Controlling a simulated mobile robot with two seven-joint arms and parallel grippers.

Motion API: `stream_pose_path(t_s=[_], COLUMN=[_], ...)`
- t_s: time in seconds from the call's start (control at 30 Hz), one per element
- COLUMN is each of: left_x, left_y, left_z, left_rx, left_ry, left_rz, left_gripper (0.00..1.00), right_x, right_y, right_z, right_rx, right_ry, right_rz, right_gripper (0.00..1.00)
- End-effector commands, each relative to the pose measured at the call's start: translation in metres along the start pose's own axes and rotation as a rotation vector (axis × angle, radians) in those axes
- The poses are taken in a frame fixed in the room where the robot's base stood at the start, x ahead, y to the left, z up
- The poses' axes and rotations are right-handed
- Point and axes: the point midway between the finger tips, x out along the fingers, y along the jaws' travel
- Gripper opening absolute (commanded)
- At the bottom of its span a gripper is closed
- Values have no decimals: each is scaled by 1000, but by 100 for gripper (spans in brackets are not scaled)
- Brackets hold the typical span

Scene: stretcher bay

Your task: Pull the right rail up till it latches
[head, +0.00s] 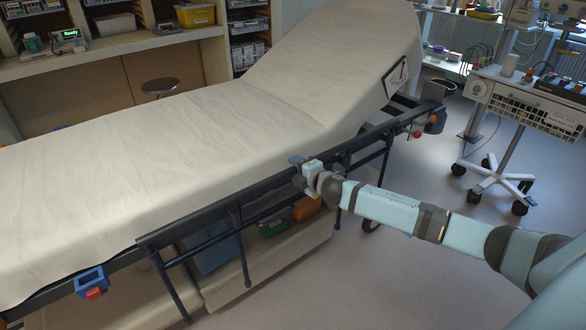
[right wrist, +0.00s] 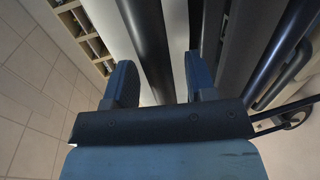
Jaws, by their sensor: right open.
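The right rail (head: 200,217) is a dark bar with thin posts along the near side of the stretcher (head: 130,150). Its top bar runs low, beside the mattress edge, with the posts hanging below. My right gripper (head: 303,166) is at the far half of this bar, reaching in from the right. In the right wrist view its two blue fingers (right wrist: 160,82) are apart, and a dark bar (right wrist: 148,40) passes between them. I cannot tell whether they touch it. My left gripper is not in view.
Red knobs (head: 416,134) sit at the rail's far end. A blue and red fitting (head: 91,284) is on the frame at the near left. A wheeled cart (head: 520,105) stands at the right. The floor (head: 400,280) beside the stretcher is clear.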

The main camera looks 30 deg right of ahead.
Motion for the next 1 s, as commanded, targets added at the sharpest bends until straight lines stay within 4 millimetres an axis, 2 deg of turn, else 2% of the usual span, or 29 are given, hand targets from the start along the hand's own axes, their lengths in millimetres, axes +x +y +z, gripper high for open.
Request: stream_pose_path(t_s=[0.1,0.2,0.5,0.57,0.73,1.0], left_x=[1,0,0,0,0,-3], left_y=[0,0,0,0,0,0], left_z=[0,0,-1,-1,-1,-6], left_rx=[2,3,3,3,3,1], left_ry=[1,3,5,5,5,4], left_rz=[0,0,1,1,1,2], left_gripper=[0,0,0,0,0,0], right_x=[13,19,20,20,20,19], right_y=[0,-1,0,0,0,7], right_z=[0,0,0,0,0,0], right_rx=[1,1,1,1,0,1], right_ry=[-1,0,0,0,0,0], right_rz=[1,-1,-1,-1,-1,0], right_gripper=[51,51,51,39,0,0])
